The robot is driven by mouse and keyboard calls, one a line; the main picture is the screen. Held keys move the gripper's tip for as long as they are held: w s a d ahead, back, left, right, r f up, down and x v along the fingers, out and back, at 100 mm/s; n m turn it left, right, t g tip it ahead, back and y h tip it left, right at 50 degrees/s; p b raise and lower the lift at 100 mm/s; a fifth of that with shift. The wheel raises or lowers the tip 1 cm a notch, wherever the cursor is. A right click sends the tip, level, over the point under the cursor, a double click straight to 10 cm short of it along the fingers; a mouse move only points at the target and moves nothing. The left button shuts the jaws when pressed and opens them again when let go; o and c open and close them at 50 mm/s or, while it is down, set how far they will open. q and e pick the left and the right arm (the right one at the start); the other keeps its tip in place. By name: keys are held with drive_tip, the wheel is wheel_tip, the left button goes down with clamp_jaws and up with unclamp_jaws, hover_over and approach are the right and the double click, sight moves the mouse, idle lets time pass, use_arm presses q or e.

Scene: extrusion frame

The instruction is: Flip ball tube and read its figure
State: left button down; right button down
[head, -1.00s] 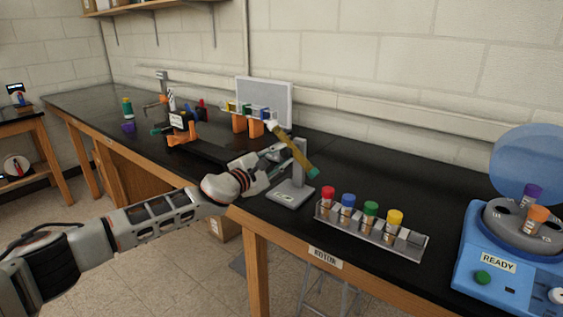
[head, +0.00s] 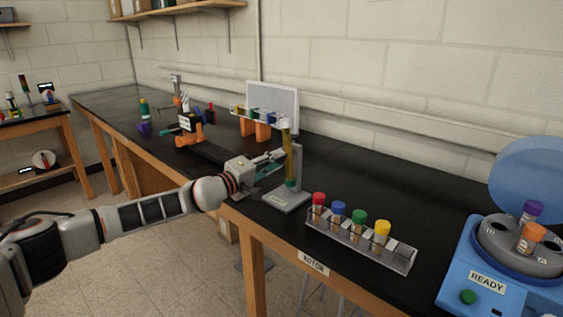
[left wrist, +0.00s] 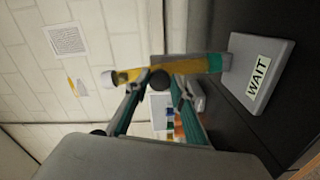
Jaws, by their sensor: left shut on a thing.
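The ball tube (head: 289,150) is amber with a teal end and stands about upright at the grey stand (head: 298,165), teal end down. In the left wrist view the tube (left wrist: 190,66) lies across the picture, its teal end towards the stand's base plate (left wrist: 282,50) and a whitish cap at the other end. The plate bears a label reading WAIT. My left gripper (head: 278,156) is shut at the tube's middle; its teal fingers (left wrist: 158,84) reach a dark round part there. I cannot make out a figure on the tube. My right gripper is not in view.
A clear rack (head: 352,240) with red, blue, green and yellow capped tubes stands right of the stand. A blue centrifuge (head: 480,262) labelled READY is at the far right. Behind my gripper are a white panel (head: 272,97) and orange blocks. The black bench behind the rack is clear.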

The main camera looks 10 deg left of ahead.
use_arm(q)
drive_tip(key=shift+m, duration=0.6)
drive_tip(key=c, duration=1.7)
unclamp_jaws()
drive_tip(key=shift+d, duration=0.1)
drive_tip(key=v, duration=1.2)
